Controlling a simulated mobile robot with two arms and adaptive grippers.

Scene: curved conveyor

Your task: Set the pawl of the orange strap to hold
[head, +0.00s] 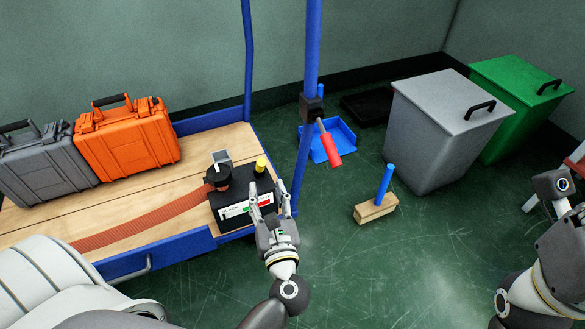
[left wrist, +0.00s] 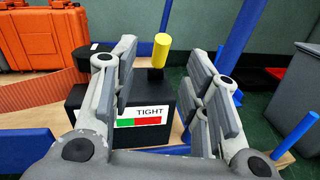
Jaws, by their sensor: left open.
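The orange strap (head: 150,224) lies along the wooden deck and runs to a dark drum (head: 218,176) on a black ratchet box (head: 231,199). A yellow-tipped lever (head: 261,164), which looks like the pawl handle, stands upright on the box; it also shows in the left wrist view (left wrist: 161,50). The box's front label (left wrist: 140,117) reads TIGHT above a green and red bar. My left gripper (head: 268,196) is open and empty at the box's right end. In the wrist view the lever stands beyond the gap between its fingers, apart from them. The lever's foot is partly hidden.
An orange case (head: 125,138) and a grey case (head: 42,163) stand on the deck. A blue post (head: 312,50) with a red-handled lever (head: 328,145) rises right of the box. A wooden block with blue handle (head: 377,208), grey bin (head: 440,125) and green bin (head: 520,90) stand on the floor.

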